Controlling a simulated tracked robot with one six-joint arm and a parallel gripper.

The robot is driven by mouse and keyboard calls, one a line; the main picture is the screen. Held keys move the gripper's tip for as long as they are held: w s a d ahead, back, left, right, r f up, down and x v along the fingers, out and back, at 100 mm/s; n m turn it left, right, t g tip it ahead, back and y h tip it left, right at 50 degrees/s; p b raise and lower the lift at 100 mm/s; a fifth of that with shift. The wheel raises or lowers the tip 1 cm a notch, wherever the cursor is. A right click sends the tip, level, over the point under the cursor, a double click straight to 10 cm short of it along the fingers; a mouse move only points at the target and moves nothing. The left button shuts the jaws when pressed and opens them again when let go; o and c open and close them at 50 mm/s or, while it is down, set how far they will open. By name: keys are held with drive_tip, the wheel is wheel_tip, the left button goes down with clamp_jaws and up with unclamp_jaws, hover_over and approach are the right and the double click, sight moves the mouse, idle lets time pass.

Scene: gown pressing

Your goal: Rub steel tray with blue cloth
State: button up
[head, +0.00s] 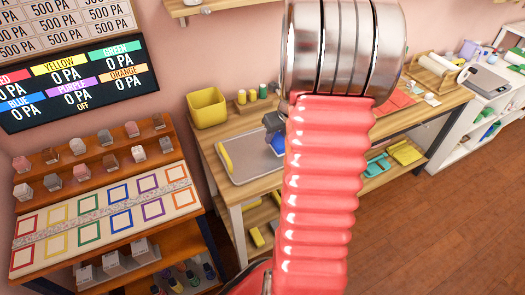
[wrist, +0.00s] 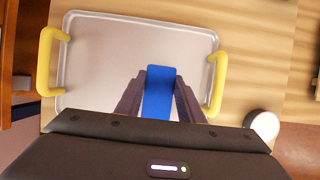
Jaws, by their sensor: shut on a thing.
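The steel tray (wrist: 105,65) lies on a wooden table, with a yellow handle at each end in the wrist view. In the head view the tray (head: 250,163) is partly hidden behind my arm. My gripper (wrist: 158,85) is shut on the blue cloth (wrist: 158,92), which shows between its two dark fingers over the right-middle part of the tray. In the head view my gripper (head: 275,128) and a bit of the blue cloth (head: 278,144) show left of my arm. I cannot tell whether the cloth touches the tray.
A yellow bin (head: 207,108) and several small bottles stand behind the tray. A white round object (wrist: 264,125) sits right of the tray. A rack with colored squares (head: 98,213) and blocks stands at left. Brown floor (head: 440,210) is open at right.

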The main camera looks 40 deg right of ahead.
drive_tip(key=shift+r, duration=1.45)
